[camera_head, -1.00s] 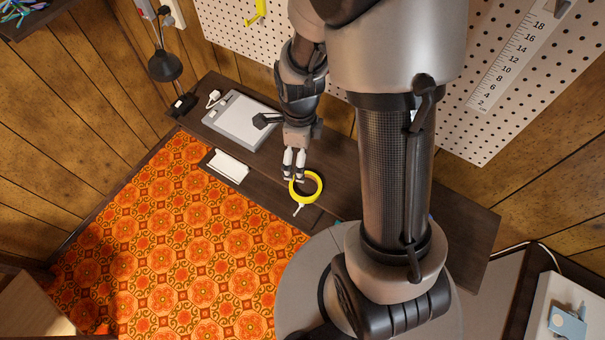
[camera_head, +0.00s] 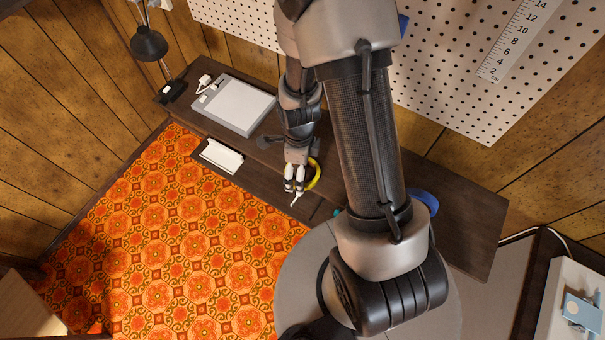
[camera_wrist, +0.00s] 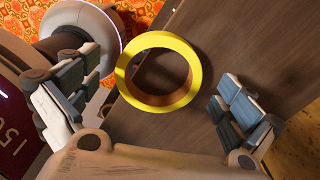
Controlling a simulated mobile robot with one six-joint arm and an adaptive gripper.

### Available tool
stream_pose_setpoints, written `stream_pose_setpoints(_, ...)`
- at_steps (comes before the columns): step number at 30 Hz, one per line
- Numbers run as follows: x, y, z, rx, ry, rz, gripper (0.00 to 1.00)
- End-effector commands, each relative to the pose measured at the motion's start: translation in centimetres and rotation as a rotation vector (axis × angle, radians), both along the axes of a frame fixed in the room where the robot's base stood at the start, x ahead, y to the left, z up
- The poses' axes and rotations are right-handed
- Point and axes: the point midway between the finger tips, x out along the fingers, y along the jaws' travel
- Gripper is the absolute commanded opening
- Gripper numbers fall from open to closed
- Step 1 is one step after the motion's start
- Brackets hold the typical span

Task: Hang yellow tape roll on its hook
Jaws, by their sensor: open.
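The yellow tape roll (camera_wrist: 187,59) lies flat on the dark wooden tabletop (camera_wrist: 235,35), seen in the wrist view as a yellow ring with a brown inner core. In the head view the roll (camera_head: 315,176) is partly hidden behind my gripper (camera_head: 294,187). In the wrist view my gripper (camera_wrist: 152,98) is open, with one finger pad to the left and one to the right of the roll. I cannot tell whether either finger touches it. The yellow hook is not in view now.
A desk lamp (camera_head: 149,44) stands at the far left. A white pegboard (camera_head: 463,75) is on the wall. A blue round item (camera_head: 425,201) lies to the right.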

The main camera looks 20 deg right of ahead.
Motion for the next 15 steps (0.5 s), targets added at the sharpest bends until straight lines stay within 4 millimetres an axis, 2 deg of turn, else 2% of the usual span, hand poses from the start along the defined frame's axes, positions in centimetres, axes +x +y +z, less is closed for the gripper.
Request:
stream_pose_setpoints(2, -0.01, 0.02, -0.88, 0.0, 0.001, 0.0, 1.0)
stream_pose_setpoints(8, 0.06, 0.02, -0.75, 0.0, -0.001, 0.0, 1.0)
stream_pose_setpoints(15, 0.05, 0.02, -0.74, -0.001, -0.001, 0.001, 0.85)
